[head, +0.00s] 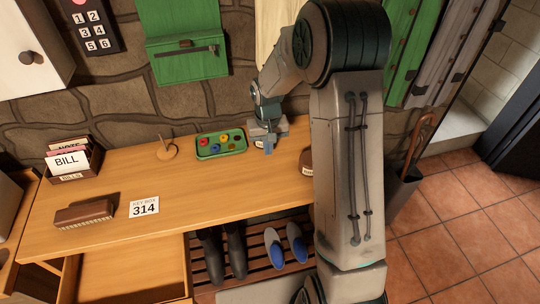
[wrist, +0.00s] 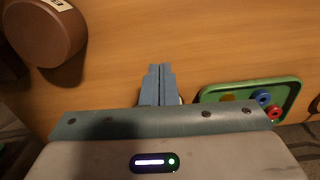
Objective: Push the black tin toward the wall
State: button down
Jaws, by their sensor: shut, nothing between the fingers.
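My gripper (head: 269,143) is shut and empty, low over the back of the wooden table, right of the green tray. In the wrist view its closed fingers (wrist: 158,72) point over bare wood. No clearly black tin shows. A small pale piece (wrist: 181,100) peeks out beside the fingers in the wrist view, mostly hidden by my gripper; I cannot tell what it is. A dark brown round container with a pale label (wrist: 45,32) stands apart from the fingers at the upper left of the wrist view. In the head view this container (head: 305,162) is partly hidden by my arm.
The green tray (head: 201,152) holds small coloured pieces. A spike on a round wooden base (head: 166,151), a bill box (head: 76,160), a brush (head: 84,214) and a 314 card (head: 144,207) are on the table (head: 215,190). The stone wall (head: 118,118) runs behind. The table's middle is clear.

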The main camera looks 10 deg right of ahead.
notch_tip(320, 180, up, 6)
jog(key=shift+d+r+b, duration=0.2)
jog(key=shift+d+b, duration=0.1)
jog(key=shift+d, duration=0.1)
jog(key=shift+w, duration=0.1)
